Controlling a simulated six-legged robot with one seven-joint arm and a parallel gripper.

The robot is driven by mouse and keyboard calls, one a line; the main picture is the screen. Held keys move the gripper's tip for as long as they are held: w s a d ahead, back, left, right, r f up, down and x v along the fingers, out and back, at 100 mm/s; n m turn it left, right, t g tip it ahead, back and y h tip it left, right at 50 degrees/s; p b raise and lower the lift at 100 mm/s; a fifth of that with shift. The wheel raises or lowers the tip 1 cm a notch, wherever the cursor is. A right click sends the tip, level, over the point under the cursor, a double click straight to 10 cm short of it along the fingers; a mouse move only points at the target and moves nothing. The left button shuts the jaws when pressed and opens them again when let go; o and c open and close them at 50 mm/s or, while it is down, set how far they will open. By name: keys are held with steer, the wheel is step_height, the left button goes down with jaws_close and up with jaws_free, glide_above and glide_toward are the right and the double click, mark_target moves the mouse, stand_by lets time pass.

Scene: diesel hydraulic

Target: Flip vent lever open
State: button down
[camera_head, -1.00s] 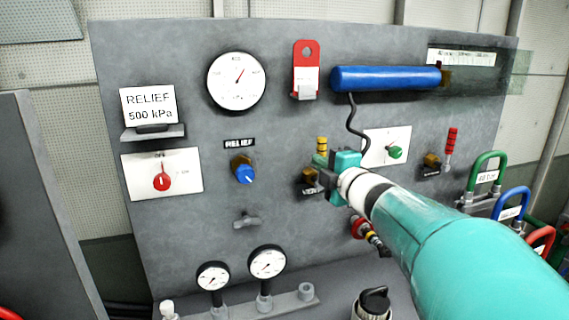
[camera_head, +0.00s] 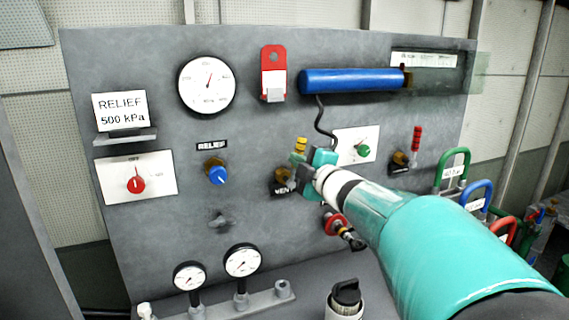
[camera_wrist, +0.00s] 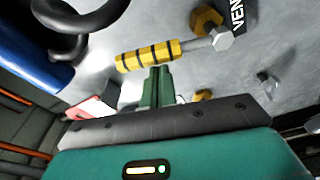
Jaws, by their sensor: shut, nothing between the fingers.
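The vent lever (camera_head: 300,145) has a yellow handle that points up from its brass valve (camera_head: 281,178) on the grey panel. The VENT label (camera_head: 285,190) is partly hidden by my gripper (camera_head: 301,160). In the wrist view, the lever handle (camera_wrist: 155,54) shows black bands, and a metal stem joins it to the brass valve (camera_wrist: 207,20). My gripper's green fingers (camera_wrist: 160,72) are shut and empty. Their tips are right beside the handle, near its middle; I cannot tell whether they touch it.
A blue cylinder (camera_head: 350,80) with a black hose (camera_head: 321,122) is above the lever. A white plate with a green knob (camera_head: 363,151) is to the right. A red-handled valve (camera_head: 416,140) stands farther right. A red and yellow fitting (camera_head: 340,228) is below my gripper.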

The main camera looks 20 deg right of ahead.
steer(key=d+f+m+t+h, duration=0.1)
steer(key=d+f+m, duration=0.5)
steer(key=m, duration=0.9)
steer(key=shift+d+h, duration=0.65)
steer(key=shift+h, duration=0.15)
steer(key=shift+r, duration=0.1)
